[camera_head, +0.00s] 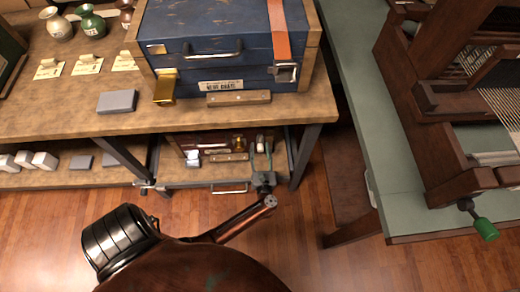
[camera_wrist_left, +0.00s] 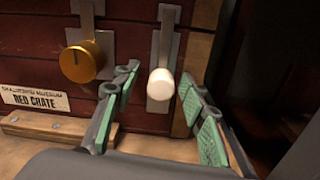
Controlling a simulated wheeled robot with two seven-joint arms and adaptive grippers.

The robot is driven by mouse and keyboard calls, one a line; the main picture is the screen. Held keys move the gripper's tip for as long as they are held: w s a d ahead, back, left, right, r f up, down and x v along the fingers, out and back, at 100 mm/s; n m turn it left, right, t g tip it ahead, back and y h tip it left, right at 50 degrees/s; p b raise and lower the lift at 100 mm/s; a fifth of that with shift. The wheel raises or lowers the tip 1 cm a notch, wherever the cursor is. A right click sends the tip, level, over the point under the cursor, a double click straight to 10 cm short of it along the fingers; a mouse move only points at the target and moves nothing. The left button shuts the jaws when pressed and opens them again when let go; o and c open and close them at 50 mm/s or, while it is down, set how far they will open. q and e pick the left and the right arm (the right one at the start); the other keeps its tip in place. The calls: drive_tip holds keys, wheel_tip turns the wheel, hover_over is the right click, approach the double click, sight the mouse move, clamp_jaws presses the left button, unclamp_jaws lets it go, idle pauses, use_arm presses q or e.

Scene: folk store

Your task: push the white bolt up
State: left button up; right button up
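The white bolt (camera_wrist_left: 160,84) is a rounded white knob on a grey metal plate at the right of the red crate's front (camera_wrist_left: 30,65). It also shows small in the head view (camera_head: 260,139). My left gripper (camera_wrist_left: 158,76) is open, with one green-padded finger to each side of the bolt. A gap shows between the bolt and each finger; whether the tips reach past it is hard to tell. In the head view the left gripper (camera_head: 262,157) is at the lower shelf. My right gripper is not in view.
A brass knob (camera_wrist_left: 82,60) is left of the bolt, above a wooden strip. The red crate is on the lower shelf under a wooden bench (camera_head: 40,115). A blue crate (camera_head: 215,25) stands on top. A loom (camera_head: 450,110) is at the right.

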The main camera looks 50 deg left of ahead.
use_arm(q)
drive_tip(key=shift+d, duration=0.1)
drive_tip(key=v, duration=0.7)
drive_tip(key=shift+s, duration=0.2)
drive_tip(key=shift+d, duration=0.1)
idle(0.6)
